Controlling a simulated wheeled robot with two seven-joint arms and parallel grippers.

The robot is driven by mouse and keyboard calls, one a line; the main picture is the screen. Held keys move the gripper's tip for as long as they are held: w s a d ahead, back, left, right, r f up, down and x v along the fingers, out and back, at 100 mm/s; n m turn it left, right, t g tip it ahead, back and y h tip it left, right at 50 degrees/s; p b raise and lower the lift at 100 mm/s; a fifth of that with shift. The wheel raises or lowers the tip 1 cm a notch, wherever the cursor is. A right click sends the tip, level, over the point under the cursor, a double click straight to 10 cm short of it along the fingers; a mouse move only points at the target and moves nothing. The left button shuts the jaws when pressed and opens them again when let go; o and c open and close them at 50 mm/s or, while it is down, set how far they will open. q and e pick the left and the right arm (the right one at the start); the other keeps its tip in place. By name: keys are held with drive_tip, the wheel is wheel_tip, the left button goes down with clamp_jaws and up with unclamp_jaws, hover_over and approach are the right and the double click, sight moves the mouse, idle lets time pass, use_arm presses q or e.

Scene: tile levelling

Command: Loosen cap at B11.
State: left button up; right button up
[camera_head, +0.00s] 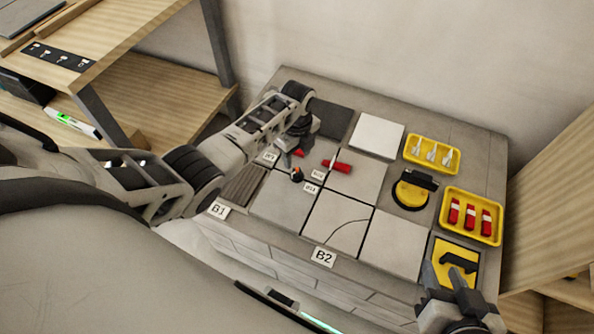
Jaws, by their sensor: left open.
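Pale square tiles lie on a grey slab, with small labels at their joints; one that seems to read B11 (310,188) is in the middle. Just above-left of it stands a small dark cap-like piece (297,174) with an orange spot. A red cap (338,166) with a white stem lies to the right. Another red piece (299,152) is partly hidden by my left gripper (289,153). That gripper is open, pointing down, above and left of the B11 label. My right gripper (449,280) is at the lower right, beside a yellow tray; its jaw gap is unclear.
Yellow trays on the right hold white clips (432,153) and red caps (470,216). A black-and-yellow round tool (413,189) and a yellow tray with a black tool (455,263) are nearby. Labels B1 (218,210) and B2 (323,256) mark the front edge. A wooden shelf (170,95) stands left.

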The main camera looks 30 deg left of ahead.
sight(297, 168)
use_arm(q)
wheel_tip(297, 168, down, 7)
drive_tip(key=b, duration=0.2)
drive_tip(key=shift+f+b, duration=0.1)
drive_tip(key=shift+b, duration=0.3)
drive_tip(key=c, duration=1)
